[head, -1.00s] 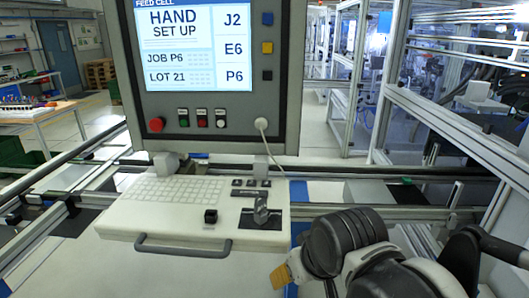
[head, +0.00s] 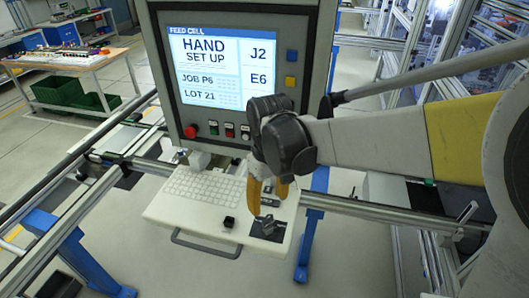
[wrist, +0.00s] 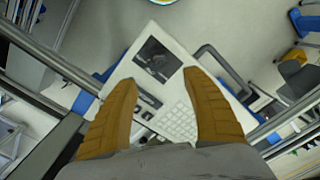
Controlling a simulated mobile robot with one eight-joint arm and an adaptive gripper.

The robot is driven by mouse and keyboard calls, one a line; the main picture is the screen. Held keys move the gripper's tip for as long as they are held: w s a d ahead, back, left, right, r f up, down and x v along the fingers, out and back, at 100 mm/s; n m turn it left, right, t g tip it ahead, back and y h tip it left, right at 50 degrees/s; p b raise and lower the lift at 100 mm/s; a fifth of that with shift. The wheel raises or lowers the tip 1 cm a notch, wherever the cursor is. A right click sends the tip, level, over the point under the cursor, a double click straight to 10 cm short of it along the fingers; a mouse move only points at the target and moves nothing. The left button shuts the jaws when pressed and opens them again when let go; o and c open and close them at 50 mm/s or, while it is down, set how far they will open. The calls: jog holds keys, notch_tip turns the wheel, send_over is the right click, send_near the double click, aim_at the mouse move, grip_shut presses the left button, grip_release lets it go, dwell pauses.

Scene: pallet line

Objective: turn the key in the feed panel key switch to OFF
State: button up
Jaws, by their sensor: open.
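The feed panel's white keyboard shelf (head: 190,210) juts out below the screen. On its right end is a dark square plate with a grey raised piece, which looks like the key switch (head: 268,227); it also shows in the wrist view (wrist: 157,60). Its markings and the key's position are too small to read. My gripper (head: 268,204) hangs over the shelf's right end, fingers down, just behind and above the switch. In the wrist view the two yellow fingers (wrist: 160,80) are wide apart and empty, with the switch beyond their tips.
A small black knob (head: 229,222) sits left of the switch, and a grey handle (head: 205,245) runs along the shelf's front. The screen (head: 225,65) reads HAND SET UP. A red button (head: 190,131) is below it. Metal rails (head: 375,208) pass behind the shelf.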

aim_at(268, 219)
notch_tip(268, 219, down, 9)
jog(key=shift+f, duration=0.15)
jog(key=shift+c, duration=0.2)
grip_shut()
jog(key=m+b, duration=0.2)
jog(key=m, duration=0.3)
jog(key=shift+f, duration=0.1)
jog(key=m+b, duration=0.1)
jog(key=m, duration=0.3)
jog(key=shift+m, duration=0.3)
jog(key=shift+c, duration=0.4)
grip_release()
jog(key=o, duration=0.5)
